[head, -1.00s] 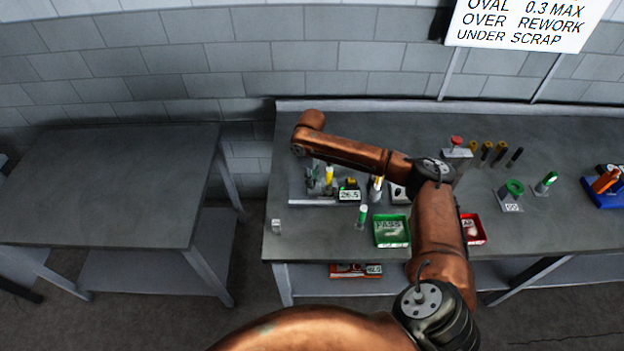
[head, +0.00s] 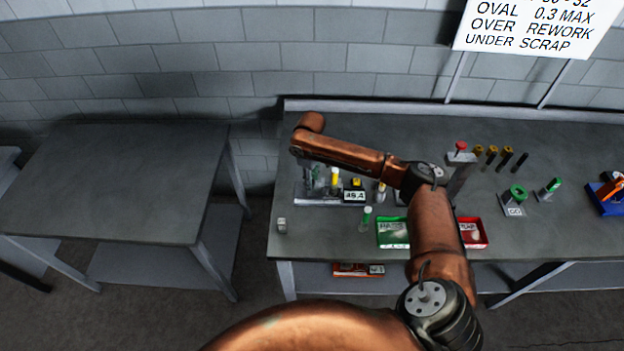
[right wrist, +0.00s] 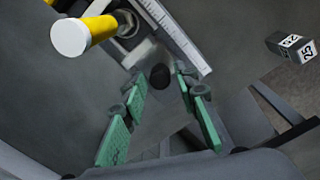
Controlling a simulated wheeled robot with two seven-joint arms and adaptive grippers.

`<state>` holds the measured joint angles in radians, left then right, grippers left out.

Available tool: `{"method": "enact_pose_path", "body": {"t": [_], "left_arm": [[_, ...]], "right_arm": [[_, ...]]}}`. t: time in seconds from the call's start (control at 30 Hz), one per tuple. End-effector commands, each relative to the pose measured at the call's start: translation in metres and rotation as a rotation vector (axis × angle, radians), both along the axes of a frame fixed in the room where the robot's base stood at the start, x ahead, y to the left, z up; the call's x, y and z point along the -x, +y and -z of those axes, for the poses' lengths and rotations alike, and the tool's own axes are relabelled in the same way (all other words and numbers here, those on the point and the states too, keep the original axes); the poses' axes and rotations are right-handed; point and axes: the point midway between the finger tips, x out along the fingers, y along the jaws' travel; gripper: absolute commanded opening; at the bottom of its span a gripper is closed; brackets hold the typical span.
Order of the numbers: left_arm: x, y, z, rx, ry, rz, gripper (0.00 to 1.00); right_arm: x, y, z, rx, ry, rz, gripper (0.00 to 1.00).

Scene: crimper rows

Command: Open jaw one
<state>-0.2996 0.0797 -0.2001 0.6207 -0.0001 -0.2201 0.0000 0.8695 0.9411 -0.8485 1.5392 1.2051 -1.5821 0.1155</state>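A grey fixture (head: 305,199) with a ruled scale stands at the bench's left end, carrying a yellow cylinder (head: 334,182) and a small display (head: 354,196). In the right wrist view, the white-ended yellow cylinder (right wrist: 88,35) is at the upper left, beside the ruled scale (right wrist: 175,35). My right gripper (head: 315,178) hangs over the fixture's left end. Its green-padded fingers (right wrist: 160,88) are spread apart. A dark round end (right wrist: 160,76) on a grey part shows between them, with no visible contact. I cannot tell which part is jaw one. My left gripper is not in view.
A small numbered block (head: 282,226) sits near the bench's left edge. A green-topped tube (head: 366,218), a green tray (head: 393,244) and a red tray (head: 482,238) stand in front. My right arm crosses above them. An empty grey table (head: 110,185) stands left.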

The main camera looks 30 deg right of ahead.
Motion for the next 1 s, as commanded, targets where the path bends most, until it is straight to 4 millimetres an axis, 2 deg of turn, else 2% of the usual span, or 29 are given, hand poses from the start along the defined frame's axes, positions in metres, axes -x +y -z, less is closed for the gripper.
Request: {"method": "enact_pose_path", "body": {"t": [0.33,0.47,0.9,1.0], "left_arm": [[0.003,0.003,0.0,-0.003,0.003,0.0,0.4],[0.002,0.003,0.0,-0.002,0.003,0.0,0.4],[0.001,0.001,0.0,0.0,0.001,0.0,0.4],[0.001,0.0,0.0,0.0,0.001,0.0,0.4]], "right_arm": [[0.0,0.0,0.0,0.001,0.001,0.0,0.36],[0.0,0.0,-0.009,-0.001,-0.001,0.0,0.36],[0.001,0.003,-0.093,0.0,-0.002,-0.001,0.36],[0.002,0.003,-0.106,0.0,0.0,-0.001,0.36]]}}
